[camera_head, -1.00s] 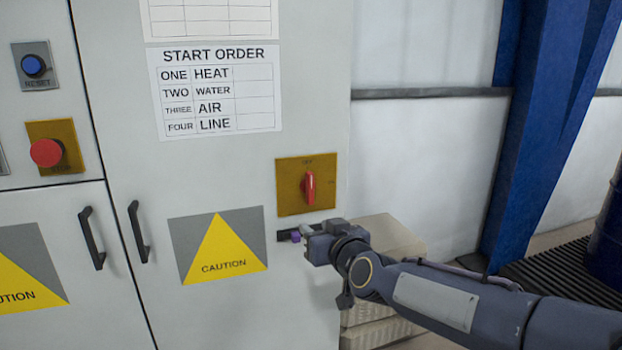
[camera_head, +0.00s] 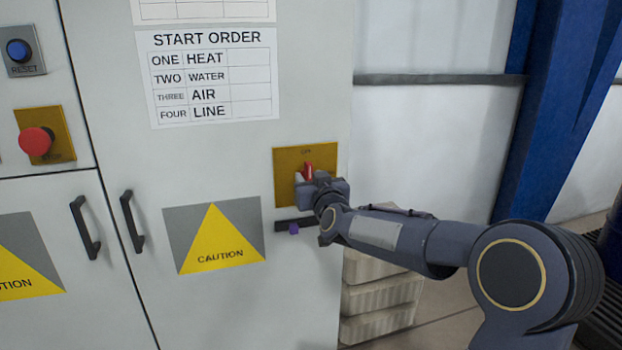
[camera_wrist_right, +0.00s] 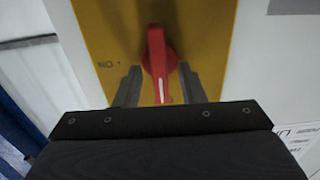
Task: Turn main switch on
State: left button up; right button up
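The main switch is a red rotary handle (camera_head: 308,168) on a yellow plate (camera_head: 283,165) on the grey cabinet door. In the right wrist view the red handle (camera_wrist_right: 158,45) stands about upright, with a white line at its lower end. My right gripper (camera_head: 306,180) is at the switch and hides the handle's lower part in the head view. In the wrist view its two fingers (camera_wrist_right: 160,80) are apart, one on each side of the handle, with visible gaps. My left gripper is not in view.
A black slot with a purple piece (camera_head: 293,229) is below the plate. Black door handles (camera_head: 132,222), a red stop button (camera_head: 36,141) and a blue reset button (camera_head: 18,51) are to the left. Pale stacked crates (camera_head: 380,295) and a blue column (camera_head: 548,110) are to the right.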

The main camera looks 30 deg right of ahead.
jog(key=shift+c, duration=0.5)
grip_shut()
jog(key=shift+f+m+b, duration=0.2)
jog(key=shift+m+b, duration=1.05)
jog(key=shift+m, duration=0.05)
jog(key=shift+s+d+f+m+b, duration=0.1)
jog(key=shift+m+b, duration=1.1)
jog(key=shift+m, duration=1.35)
jog(key=shift+d+f+m+b, duration=0.15)
jog(key=shift+m+b, duration=1.05)
jog(key=shift+m, duration=1.4)
jog(key=shift+s+d+m+b, duration=0.1)
jog(key=shift+m+b, duration=1.1)
jog(key=shift+m, duration=1.35)
